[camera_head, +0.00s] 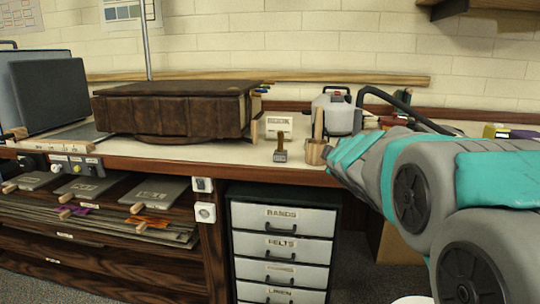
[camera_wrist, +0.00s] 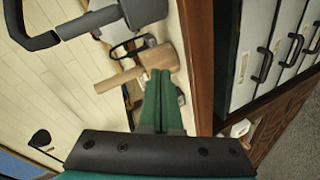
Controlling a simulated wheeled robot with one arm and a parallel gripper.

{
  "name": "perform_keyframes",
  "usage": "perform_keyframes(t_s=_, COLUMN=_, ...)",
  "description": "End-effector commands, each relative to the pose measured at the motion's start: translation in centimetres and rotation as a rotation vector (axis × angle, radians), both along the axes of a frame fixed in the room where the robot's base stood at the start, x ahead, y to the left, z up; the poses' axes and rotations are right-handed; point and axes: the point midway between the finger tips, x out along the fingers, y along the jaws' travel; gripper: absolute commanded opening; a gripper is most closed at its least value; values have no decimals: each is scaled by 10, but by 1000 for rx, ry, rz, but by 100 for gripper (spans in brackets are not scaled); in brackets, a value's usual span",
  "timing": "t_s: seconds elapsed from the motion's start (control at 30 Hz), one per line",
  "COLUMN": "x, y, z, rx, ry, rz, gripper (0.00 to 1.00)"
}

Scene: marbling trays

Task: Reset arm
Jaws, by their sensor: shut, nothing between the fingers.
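My arm (camera_head: 415,175), grey and teal, reaches in from the right to the front edge of the counter. My gripper (camera_wrist: 160,75) shows in the wrist view with its two green fingers shut together and empty. The fingertips lie right by a wooden mallet-like tool (camera_wrist: 120,79); whether they touch it I cannot tell. In the head view this tool (camera_head: 315,152) stands handle-up at the counter edge, just left of the arm's end. The fingers cannot be made out clearly there.
A small metal-headed tool (camera_head: 280,155) stands left of the mallet. A white container (camera_head: 338,112) and black hose are behind. A large brown book (camera_head: 175,112) fills the left counter. Labelled drawers (camera_head: 282,246) sit below the counter (camera_head: 215,153), whose wooden edge (camera_wrist: 196,60) is close.

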Motion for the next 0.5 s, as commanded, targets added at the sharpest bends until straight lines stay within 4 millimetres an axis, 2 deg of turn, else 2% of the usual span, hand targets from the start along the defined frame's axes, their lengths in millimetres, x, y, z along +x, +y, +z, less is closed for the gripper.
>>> perform_keyframes(t_s=0.1, x=-45, y=-29, z=-43, rx=117, ry=142, rz=-155, gripper=0)
perform_keyframes(t_s=0.17, x=-74, y=-41, z=-67, rx=185, ry=227, rz=-245, gripper=0)
perform_keyframes(t_s=0.23, x=-112, y=-52, z=-99, rx=259, ry=331, rz=-347, gripper=0)
perform_keyframes(t_s=0.37, x=-186, y=-59, z=-149, rx=384, ry=516, rz=-522, gripper=0)
perform_keyframes(t_s=0.5, x=-271, y=-52, z=-196, rx=498, ry=717, rz=-695, gripper=0)
